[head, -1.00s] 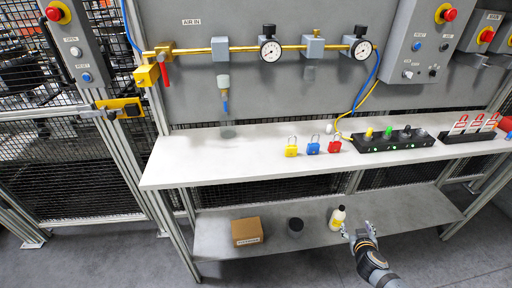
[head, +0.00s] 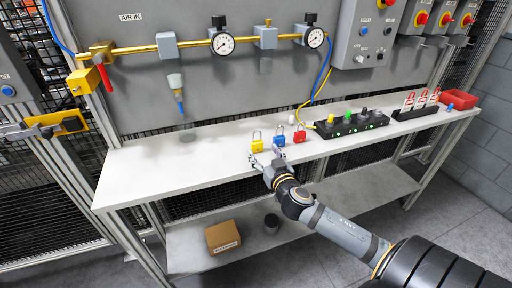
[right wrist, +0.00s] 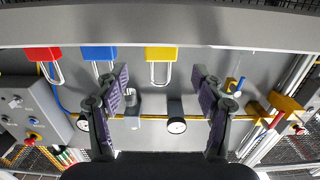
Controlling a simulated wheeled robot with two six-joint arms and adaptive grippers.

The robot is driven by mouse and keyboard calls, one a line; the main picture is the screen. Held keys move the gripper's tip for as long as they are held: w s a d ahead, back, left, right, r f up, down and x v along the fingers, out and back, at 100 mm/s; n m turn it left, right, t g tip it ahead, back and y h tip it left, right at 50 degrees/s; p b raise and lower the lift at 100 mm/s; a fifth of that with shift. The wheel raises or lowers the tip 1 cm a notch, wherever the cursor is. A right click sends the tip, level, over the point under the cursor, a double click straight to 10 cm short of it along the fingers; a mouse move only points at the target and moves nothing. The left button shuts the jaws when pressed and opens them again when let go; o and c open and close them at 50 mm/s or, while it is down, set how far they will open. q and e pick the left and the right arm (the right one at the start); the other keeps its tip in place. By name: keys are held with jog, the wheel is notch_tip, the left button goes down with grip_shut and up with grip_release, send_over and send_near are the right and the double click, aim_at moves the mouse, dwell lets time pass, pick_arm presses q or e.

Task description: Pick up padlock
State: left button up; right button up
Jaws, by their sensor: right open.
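Three padlocks stand in a row on the white upper shelf (head: 150,172): a yellow padlock (head: 257,147), a blue padlock (head: 279,141) and a red padlock (head: 299,136). My right gripper (head: 266,159) is open and empty at the shelf's front edge, just in front of the yellow and blue padlocks. In the right wrist view, which looks upside down, the yellow padlock (right wrist: 162,54) lies ahead, between the lines of the open fingers of my right gripper (right wrist: 158,82). The blue padlock (right wrist: 98,53) and red padlock (right wrist: 43,54) show to the left. My left gripper is not in view.
Right of the padlocks stand a black button box (head: 350,124), a holder with red-white tags (head: 415,111) and a red bin (head: 459,101). Air gauges (head: 222,45) hang on the panel behind.

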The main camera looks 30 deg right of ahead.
aim_at(258, 145)
jog(key=x, duration=0.4)
jog(key=shift+w+f+p, duration=0.1)
jog(key=shift+w+p, duration=0.05)
jog(key=shift+p, duration=0.15)
jog(key=shift+w+d+f, duration=0.1)
jog(key=shift+w, duration=0.35)
jog(key=shift+s, duration=0.1)
jog(key=shift+c, duration=0.3)
jog(key=c, duration=1.3)
jog(key=shift+o, duration=0.2)
